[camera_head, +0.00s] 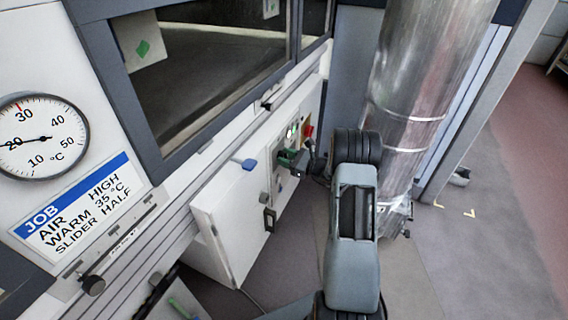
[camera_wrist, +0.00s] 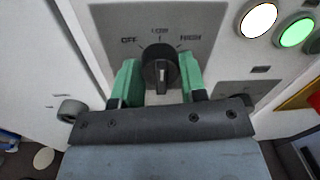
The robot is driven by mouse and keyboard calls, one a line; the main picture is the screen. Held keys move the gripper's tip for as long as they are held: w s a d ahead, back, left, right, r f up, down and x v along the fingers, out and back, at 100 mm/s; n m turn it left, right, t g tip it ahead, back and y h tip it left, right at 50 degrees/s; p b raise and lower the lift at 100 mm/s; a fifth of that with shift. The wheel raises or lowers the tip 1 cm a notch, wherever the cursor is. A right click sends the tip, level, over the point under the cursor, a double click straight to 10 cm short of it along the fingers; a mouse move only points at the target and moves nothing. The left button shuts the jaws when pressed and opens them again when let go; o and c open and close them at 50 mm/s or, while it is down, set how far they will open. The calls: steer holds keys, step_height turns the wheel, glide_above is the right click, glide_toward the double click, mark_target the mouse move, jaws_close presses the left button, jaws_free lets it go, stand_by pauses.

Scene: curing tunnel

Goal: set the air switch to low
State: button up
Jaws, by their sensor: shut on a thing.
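The air switch (camera_wrist: 160,66) is a round black knob on a grey plate marked OFF, LOW and HIGH, seen in the wrist view. LOW is at the top middle, OFF at the left and HIGH at the right. The knob's bar stands about upright, in line with LOW. My gripper (camera_wrist: 164,84) has its green fingers on both sides of the knob and is shut on it. In the head view my gripper (camera_head: 291,159) is at the front of the white control box, and the switch is mostly hidden there.
A white and a green lamp (camera_wrist: 297,32) are right of the switch. The control box door (camera_head: 235,228) stands left of my arm. A metal duct (camera_head: 415,90) rises close on the right. A job card (camera_head: 80,208) reads AIR HIGH, WARM 35 °C, SLIDER HALF. A dial thermometer (camera_head: 40,136) hangs above it.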

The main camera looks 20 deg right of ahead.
steer(key=o, duration=0.9)
steer(key=p+v, duration=0.1)
steer(key=v, duration=1.3)
steer(key=shift+r, duration=0.1)
steer(key=shift+w+a, duration=0.15)
